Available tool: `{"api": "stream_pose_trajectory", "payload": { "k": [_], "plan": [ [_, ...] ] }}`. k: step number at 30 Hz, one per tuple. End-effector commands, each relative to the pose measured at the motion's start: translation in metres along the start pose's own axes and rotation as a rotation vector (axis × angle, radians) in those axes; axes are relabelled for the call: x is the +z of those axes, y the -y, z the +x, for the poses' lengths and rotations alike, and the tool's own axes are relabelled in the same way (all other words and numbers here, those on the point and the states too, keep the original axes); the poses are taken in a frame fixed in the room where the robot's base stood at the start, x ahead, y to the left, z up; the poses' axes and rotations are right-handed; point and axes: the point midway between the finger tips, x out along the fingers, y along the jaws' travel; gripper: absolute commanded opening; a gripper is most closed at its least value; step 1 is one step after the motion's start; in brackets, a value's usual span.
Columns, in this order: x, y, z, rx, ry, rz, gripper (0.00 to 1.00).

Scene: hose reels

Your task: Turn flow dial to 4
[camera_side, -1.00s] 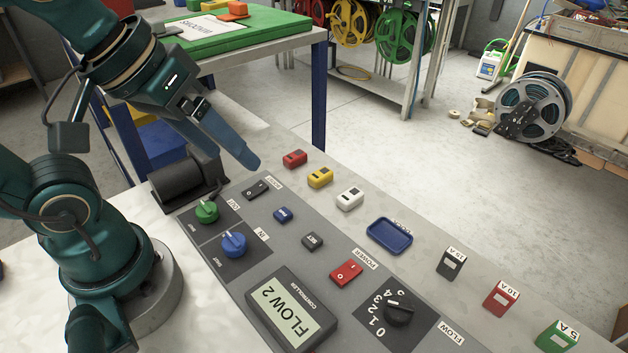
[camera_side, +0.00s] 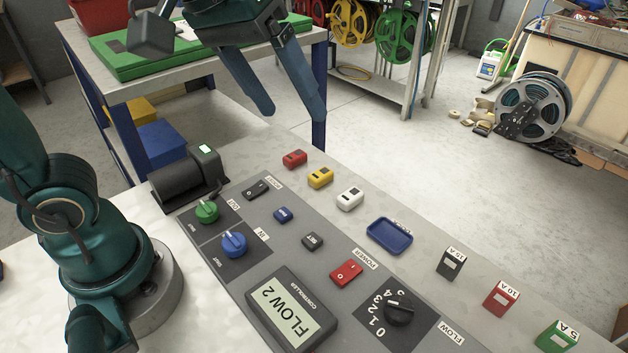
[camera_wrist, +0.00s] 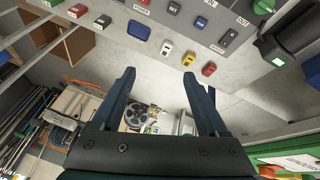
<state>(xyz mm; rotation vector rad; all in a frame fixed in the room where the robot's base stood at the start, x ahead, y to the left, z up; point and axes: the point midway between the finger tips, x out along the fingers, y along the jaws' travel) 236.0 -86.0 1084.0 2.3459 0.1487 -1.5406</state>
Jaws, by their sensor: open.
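The controller display (camera_side: 291,312) reads "FLOW 2". My gripper (camera_side: 293,115) is open and empty, high above the far end of the panel and well away from the dial. In the wrist view its two fingers (camera_wrist: 157,75) are spread apart with nothing between them. I cannot make out the dial in the wrist view.
On the panel are a red power switch (camera_side: 346,273), a blue knob (camera_side: 234,244) and a green knob (camera_side: 207,211). Beside it lie a blue tray (camera_side: 390,236), coloured blocks including a white one (camera_side: 350,197), and several fuses such as the red 10 A one (camera_side: 500,299). A black motor (camera_side: 188,179) stands behind.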

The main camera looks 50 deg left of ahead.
Motion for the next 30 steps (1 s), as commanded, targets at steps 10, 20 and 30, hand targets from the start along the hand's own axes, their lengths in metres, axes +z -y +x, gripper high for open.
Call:
{"api": "stream_pose_trajectory", "payload": {
  "k": [10, 20, 30],
  "plan": [
    [-0.004, -0.087, 0.065, -0.031, 0.185, 0.116, 0.77],
    [0.06, -0.145, 0.149, -0.103, 0.343, 0.292, 0.77],
    [0.104, -0.146, 0.184, -0.151, 0.413, 0.378, 0.77]
  ]
}}
